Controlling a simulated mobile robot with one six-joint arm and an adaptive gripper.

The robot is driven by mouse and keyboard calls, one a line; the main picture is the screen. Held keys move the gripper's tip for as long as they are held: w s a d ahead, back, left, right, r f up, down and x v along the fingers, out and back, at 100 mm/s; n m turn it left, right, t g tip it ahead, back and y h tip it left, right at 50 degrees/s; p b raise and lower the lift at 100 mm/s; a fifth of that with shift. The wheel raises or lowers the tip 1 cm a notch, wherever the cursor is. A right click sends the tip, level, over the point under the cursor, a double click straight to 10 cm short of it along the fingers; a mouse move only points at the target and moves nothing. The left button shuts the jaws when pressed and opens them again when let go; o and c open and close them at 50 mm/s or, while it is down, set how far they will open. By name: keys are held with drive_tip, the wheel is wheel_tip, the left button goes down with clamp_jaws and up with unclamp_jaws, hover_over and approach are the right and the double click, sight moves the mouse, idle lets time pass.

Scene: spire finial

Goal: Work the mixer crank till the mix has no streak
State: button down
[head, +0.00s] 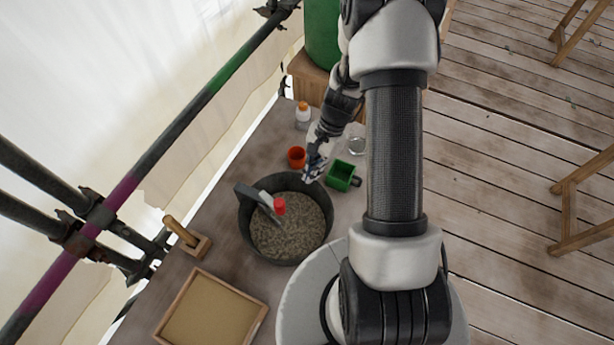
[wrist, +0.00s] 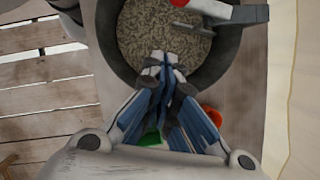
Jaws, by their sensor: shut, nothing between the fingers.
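The mixer is a dark round tub (head: 246,238) on the bench, with a grey speckled mix (head: 290,235) inside. The mix looks mottled, with light and dark flecks over its surface. A grey crank arm (head: 262,199) reaches over the tub from its left rim and carries a red knob (head: 279,205). In the wrist view the red knob (wrist: 180,3) is at the top edge, partly cut off, beside the grey crank (wrist: 225,12). My gripper (head: 308,178) is at the tub's far rim, apart from the knob. In the wrist view my gripper (wrist: 165,60) is shut and empty.
An orange cup (head: 297,156), a green box-like cup (head: 341,176), a clear jar (head: 356,146) and a white bottle with an orange cap (head: 303,115) stand beyond the tub. A wooden-handled tool (head: 185,235) and a framed tray (head: 212,312) lie left and near. Scaffold poles (head: 150,160) run along the left.

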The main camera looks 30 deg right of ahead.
drive_tip(key=s+a+f+b, duration=0.1)
drive_tip(key=s+a+f, duration=0.1)
drive_tip(key=a+f, duration=0.4)
drive_tip(key=shift+a+f, duration=0.3)
drive_tip(key=shift+f, duration=0.35)
drive_tip(key=shift+s, duration=0.1)
drive_tip(key=s+a+m+b, duration=0.1)
drive_tip(key=a+b, duration=0.1)
drive_tip(key=b, duration=0.1)
drive_tip(key=shift+s+t, duration=0.3)
drive_tip(key=shift+s, duration=0.1)
